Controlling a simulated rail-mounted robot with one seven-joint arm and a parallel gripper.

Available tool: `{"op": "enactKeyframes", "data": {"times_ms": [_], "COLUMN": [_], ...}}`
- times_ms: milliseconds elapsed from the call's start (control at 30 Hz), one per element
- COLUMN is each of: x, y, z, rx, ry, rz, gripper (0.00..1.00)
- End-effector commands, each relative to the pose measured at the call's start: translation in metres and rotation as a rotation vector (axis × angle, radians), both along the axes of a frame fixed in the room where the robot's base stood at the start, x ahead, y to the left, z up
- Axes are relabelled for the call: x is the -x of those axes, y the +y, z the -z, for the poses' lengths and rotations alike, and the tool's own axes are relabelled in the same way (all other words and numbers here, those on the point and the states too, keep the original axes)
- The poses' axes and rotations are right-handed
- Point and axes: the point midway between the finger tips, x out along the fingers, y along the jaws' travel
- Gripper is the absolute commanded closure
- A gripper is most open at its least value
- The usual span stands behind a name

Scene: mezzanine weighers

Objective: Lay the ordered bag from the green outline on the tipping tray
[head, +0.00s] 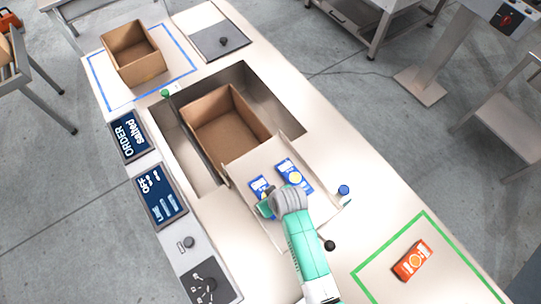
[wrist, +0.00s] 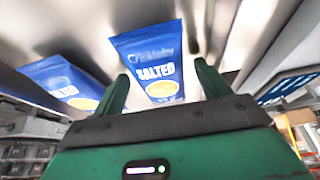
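The tipping tray (head: 257,160) is a pale sloped plate beside the cardboard box in the recess. Two blue bags are on it: one (head: 295,175) lies clear on the right, the other (head: 262,187) is partly hidden by my gripper (head: 267,206). In the wrist view, a blue bag marked SALTED (wrist: 157,62) is in front of and between my fingers (wrist: 161,75), which stand apart with a gap visible on its right. The second blue bag (wrist: 62,82) lies to the left. The green outline (head: 383,251) holds one orange bag (head: 413,260).
An order screen (head: 128,134) reads ORDER salted; another screen (head: 160,194) is below it. An open box (head: 226,122) sits in the recess; another (head: 133,52) stands in the blue outline (head: 183,49). A blue knob (head: 344,190) and black ball (head: 330,245) are near my arm.

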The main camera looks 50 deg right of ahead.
Motion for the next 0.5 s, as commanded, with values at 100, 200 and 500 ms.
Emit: {"op": "enactKeyframes", "data": {"times_ms": [100, 200, 500], "x": [0.0, 0.0, 0.022], "y": [0.0, 0.0, 0.007], "z": [0.0, -0.002, -0.06], "rx": [0.0, 0.0, 0.002], "ry": [0.0, 0.0, -0.002], "rz": [0.0, 0.0, -0.001], "gripper": [0.24, 0.24, 0.24]}}
